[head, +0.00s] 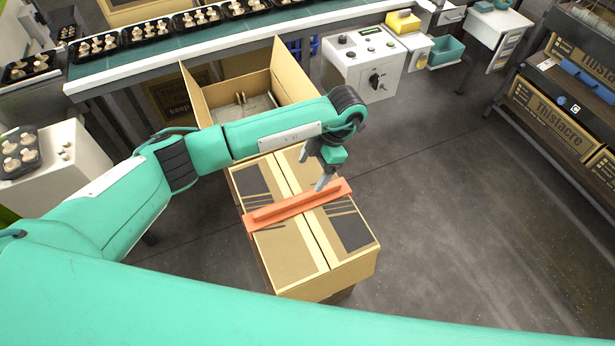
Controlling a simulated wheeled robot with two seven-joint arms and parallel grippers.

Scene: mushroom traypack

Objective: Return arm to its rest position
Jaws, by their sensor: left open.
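My left arm comes in from the left and reaches across the middle of the head view. My left gripper (322,180) is open and empty, pointing down over a closed cardboard box (300,262). An orange bar-shaped tool with a raised handle (297,206) lies across the top of the box. The fingertips are at or just above the tool's right half; I cannot tell whether they touch it. My right gripper is not in view.
An open cardboard box (205,97) stands behind the closed one. A conveyor (200,47) carries several mushroom trays at the back. A white control box (365,68) stands beside it. A shelf rack (560,85) stands at right. The grey floor right of the box is clear.

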